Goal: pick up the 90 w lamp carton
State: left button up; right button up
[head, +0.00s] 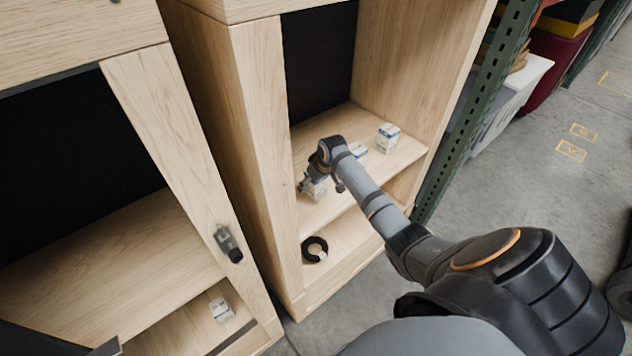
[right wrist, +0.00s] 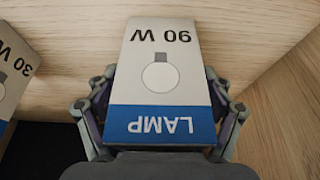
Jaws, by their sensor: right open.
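The 90 W lamp carton (right wrist: 160,70) is white with a blue band marked LAMP, its print upside down in the right wrist view. In the head view the carton (head: 314,189) is partly hidden behind my right gripper on the wooden shelf. My right gripper (right wrist: 158,112) is open, with one finger on each side of the carton. I cannot tell whether the fingers touch it. The right gripper (head: 316,181) also shows in the head view, low over the shelf. My left gripper is not in view.
A black ring (head: 314,249) lies below. Cabinet walls flank the shelf.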

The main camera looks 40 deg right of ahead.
jog(key=c, duration=0.6)
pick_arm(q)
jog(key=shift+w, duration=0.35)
pick_arm(e)
jog(key=c, duration=0.4)
jog(key=shift+r, duration=0.1)
jog(key=shift+c, duration=0.2)
jog(key=shift+r+b, duration=0.25)
jog(key=shift+b, duration=0.05)
jog(key=v, duration=0.1)
jog(key=b+v, duration=0.1)
jog(key=v, duration=0.1)
jog(key=shift+w+r, duration=0.15)
jog(key=shift+w, duration=0.05)
jog(key=s+r, duration=0.1)
jog(key=r, duration=0.1)
jog(key=s+r+b, duration=0.1)
jog(key=s+r, duration=0.1)
jog(key=shift+s+a+r, duration=0.1)
jog(key=shift+s+r, duration=0.1)
jog(key=shift+s, duration=0.15)
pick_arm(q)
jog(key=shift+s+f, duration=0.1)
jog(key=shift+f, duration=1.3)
pick_arm(e)
jog(key=s+a+r, duration=0.1)
jog(key=s+r, duration=0.4)
jog(key=s, duration=0.4)
jog(key=shift+s, duration=0.3)
